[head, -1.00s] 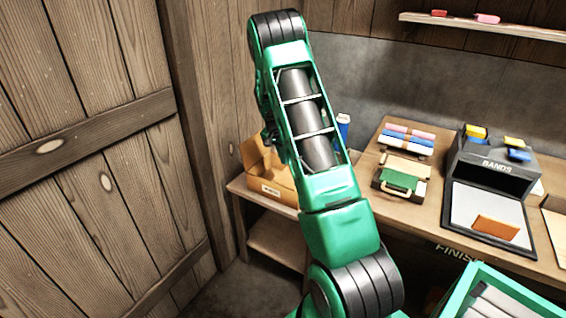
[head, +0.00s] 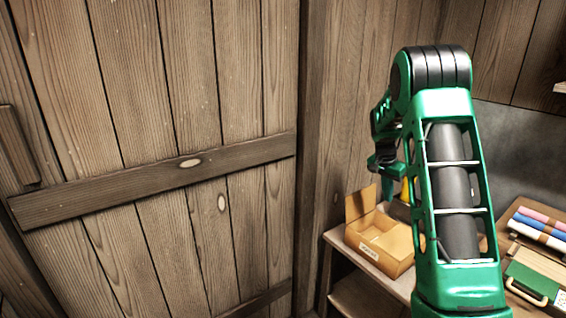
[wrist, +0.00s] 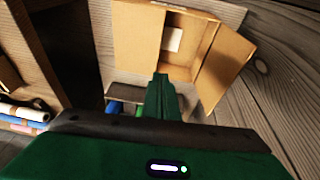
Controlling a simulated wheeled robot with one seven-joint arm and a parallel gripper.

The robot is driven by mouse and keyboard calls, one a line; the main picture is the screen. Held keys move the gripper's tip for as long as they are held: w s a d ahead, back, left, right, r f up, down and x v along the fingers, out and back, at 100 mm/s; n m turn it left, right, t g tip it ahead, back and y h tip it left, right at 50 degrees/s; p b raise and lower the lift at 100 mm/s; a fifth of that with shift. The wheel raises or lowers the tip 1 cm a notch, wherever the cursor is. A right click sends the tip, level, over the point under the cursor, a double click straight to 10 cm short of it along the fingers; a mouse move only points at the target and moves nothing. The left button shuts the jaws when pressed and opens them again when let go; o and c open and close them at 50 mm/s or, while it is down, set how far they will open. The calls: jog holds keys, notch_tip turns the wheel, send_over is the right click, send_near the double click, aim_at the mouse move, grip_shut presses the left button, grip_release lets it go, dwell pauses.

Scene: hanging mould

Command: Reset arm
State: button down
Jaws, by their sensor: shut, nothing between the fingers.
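My green arm rises at the right of the head view and bends over at a black joint at the top. My gripper (head: 386,172) hangs to the left of the arm, above and behind the open cardboard box in that view. In the wrist view my gripper (wrist: 161,80) shows as narrow green fingers closed together, with nothing between them. The open cardboard box (head: 384,240) stands on the wooden bench, apart from my gripper in the head view. It also shows beyond the fingertips in the wrist view (wrist: 140,32).
A plank door (head: 110,120) with a diagonal brace fills the left. Rolls also show at the wrist view's left edge (wrist: 22,118). A plank wall stands behind.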

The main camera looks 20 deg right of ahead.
jog(key=s+a+r+n+y, duration=0.15)
jog(key=s+a+r, duration=0.35)
jog(key=s, duration=0.5)
jog(key=s+a+r+n, duration=0.2)
jog(key=s+a+r, duration=0.3)
jog(key=s, duration=0.5)
jog(key=s+a+n, duration=0.1)
jog(key=s+a, duration=0.3)
jog(key=s, duration=0.3)
jog(key=s+a+n+y, duration=0.1)
jog(key=s+a+n, duration=0.1)
jog(key=s+a, duration=0.2)
jog(key=s+a+f+n+y, duration=0.1)
jog(key=s+a, duration=0.3)
jog(key=s, duration=0.6)
jog(key=shift+s+g, duration=0.2)
jog(key=shift+g, duration=0.1)
jog(key=shift+f, duration=0.1)
jog(key=shift+w+d+f, duration=0.1)
jog(key=shift+w+f, duration=0.15)
jog(key=shift+w, duration=0.4)
jog(key=shift+s, duration=0.1)
